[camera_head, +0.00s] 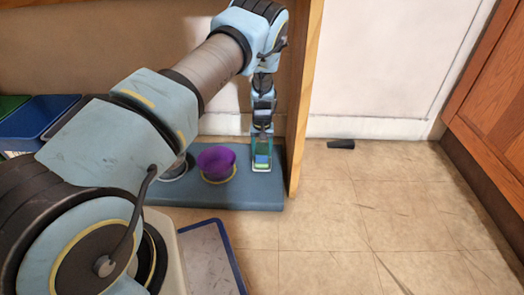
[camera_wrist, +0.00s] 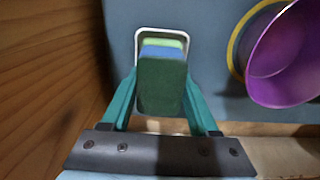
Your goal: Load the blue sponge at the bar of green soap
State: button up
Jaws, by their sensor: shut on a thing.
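My gripper (camera_wrist: 161,92) points down with its teal fingers on both sides of a blue sponge (camera_wrist: 163,52) that has a dark green face toward the wrist camera. It is shut on the sponge. A light green edge, seemingly the bar of green soap (camera_wrist: 163,42), shows just past the sponge inside a white-rimmed holder (camera_wrist: 140,32). The sponge covers most of the soap, and I cannot tell whether they touch. In the head view my gripper (camera_head: 262,148) is low over the right end of a blue-grey board, with the white holder (camera_head: 262,170) under it.
A purple bowl (camera_head: 217,162) with a yellow ring below it stands left of the holder on the board (camera_head: 240,198). A wooden upright (camera_head: 300,120) rises close on the right. A small dark object (camera_head: 341,144) lies on the open floor. Bins (camera_head: 42,118) stand far left.

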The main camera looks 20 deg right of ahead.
aim_at(262, 148)
jog(key=shift+f, duration=0.5)
dwell(1.2)
jog(key=shift+r+p, duration=2.55)
jog(key=shift+r, duration=1.05)
